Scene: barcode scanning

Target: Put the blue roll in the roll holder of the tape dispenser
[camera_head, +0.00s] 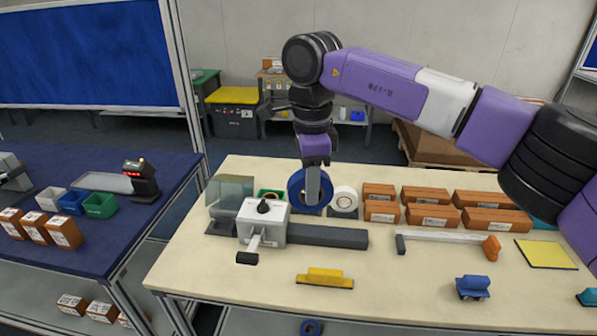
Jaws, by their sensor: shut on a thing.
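The blue roll (296,190) is upright, its face towards me, at the back middle of the cream table. My gripper (313,188) reaches down from above and is shut on the roll; a grey finger covers part of its face. Whether the roll's lower edge touches anything is unclear. A light grey device with a black knob and lever (263,222) stands in front and to the left, with a long dark bar (325,237) to its right. It may be the tape dispenser, but I cannot tell for sure. I cannot make out a roll holder.
A white roll (345,197) stands close right of the blue roll, and a green roll (270,195) is to its left. Several brown boxes (430,195) fill the back right. A yellow-topped block (325,277) and a blue object (472,287) lie near the front.

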